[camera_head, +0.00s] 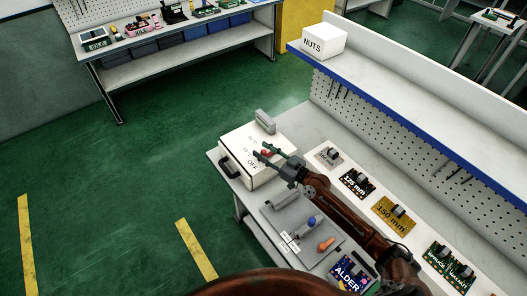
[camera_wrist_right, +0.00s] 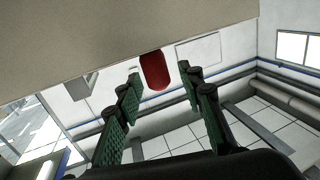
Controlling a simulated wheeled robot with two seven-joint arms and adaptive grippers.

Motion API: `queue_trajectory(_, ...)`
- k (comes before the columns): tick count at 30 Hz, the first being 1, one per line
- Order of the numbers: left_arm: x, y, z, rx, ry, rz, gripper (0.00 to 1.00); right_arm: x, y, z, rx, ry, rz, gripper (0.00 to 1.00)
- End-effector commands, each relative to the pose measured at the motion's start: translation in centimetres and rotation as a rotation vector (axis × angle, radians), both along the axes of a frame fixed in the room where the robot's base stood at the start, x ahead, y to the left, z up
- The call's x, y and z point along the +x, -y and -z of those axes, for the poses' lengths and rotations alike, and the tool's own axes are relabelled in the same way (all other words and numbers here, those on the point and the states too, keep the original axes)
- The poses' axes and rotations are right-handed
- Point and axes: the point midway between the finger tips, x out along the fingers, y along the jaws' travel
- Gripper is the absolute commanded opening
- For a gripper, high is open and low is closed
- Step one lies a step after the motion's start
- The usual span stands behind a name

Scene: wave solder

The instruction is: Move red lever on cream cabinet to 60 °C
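The cream cabinet (camera_head: 232,148) stands at the left end of the workbench, with a dark handle on its left side. Small dark marks, one reading like "OFF", show on its top; the temperature scale is too small to read. The red lever (camera_head: 265,153) is mostly hidden by my right gripper (camera_head: 265,152) in the head view. In the right wrist view the red lever (camera_wrist_right: 154,70) hangs between the tips of my open green fingers (camera_wrist_right: 162,77), with gaps visible on both sides. I cannot tell its exact setting. My left gripper is not in view.
A grey box-like part (camera_head: 265,121) is at the cabinet's back edge. Several labelled boards, such as the gold one (camera_head: 393,214), lie to the right along the bench. A grey tray (camera_head: 281,214) with small parts is in front. A pegboard (camera_head: 400,135) rises behind.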

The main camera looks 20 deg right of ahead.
Motion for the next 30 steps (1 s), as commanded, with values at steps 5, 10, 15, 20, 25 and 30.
queue_trajectory(5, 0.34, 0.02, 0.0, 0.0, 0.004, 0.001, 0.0, -0.01, 0.0, 0.06, -0.001, -0.001, 0.0, 0.35)
queue_trajectory(10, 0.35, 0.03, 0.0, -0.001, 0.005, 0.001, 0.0, -0.02, 0.0, 0.06, -0.001, -0.001, 0.0, 0.24)
queue_trajectory(15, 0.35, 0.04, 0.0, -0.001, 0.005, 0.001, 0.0, -0.03, 0.01, 0.06, -0.001, -0.001, 0.0, 0.13)
queue_trajectory(20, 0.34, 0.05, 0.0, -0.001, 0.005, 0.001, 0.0, -0.03, 0.01, 0.06, -0.001, -0.001, 0.0, 0.02)
queue_trajectory(25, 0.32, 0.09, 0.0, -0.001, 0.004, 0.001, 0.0, -0.04, 0.03, 0.07, -0.001, -0.001, 0.0, 0.0)
queue_trajectory(30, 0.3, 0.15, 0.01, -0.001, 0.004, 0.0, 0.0, -0.05, 0.03, 0.08, -0.001, -0.001, 0.0, 0.0)
